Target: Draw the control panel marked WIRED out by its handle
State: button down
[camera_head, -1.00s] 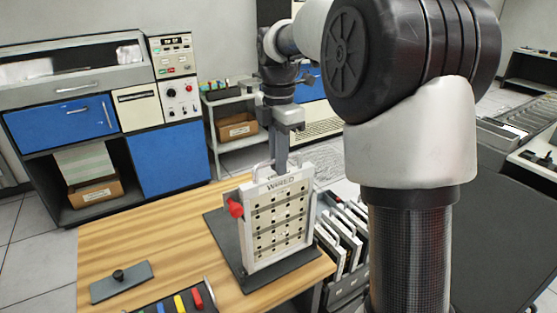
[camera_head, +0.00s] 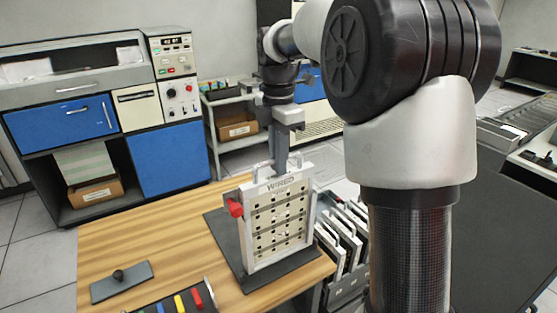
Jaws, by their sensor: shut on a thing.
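The control panel marked WIRED (camera_head: 279,219) is a pale upright board with rows of dark holes. It stands in a light frame on a dark base plate (camera_head: 226,243) on the wooden table. A red knob (camera_head: 235,208) sits at the frame's left side. The panel's handle (camera_head: 262,168) shows at its top edge, partly hidden by my gripper. My gripper (camera_head: 282,168) points down at the panel's top and is shut on the handle. The fingertips are too small to see clearly.
A rack (camera_head: 345,240) with several similar panels stands right of the table. A dark plate with a knob (camera_head: 121,282) and a tray with coloured pieces (camera_head: 181,302) lie at the front. The table's left part (camera_head: 150,235) is clear.

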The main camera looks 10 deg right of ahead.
notch_tip(320, 180, up, 24)
jog(key=p, duration=1.1)
dwell(1.4)
dwell(0.3)
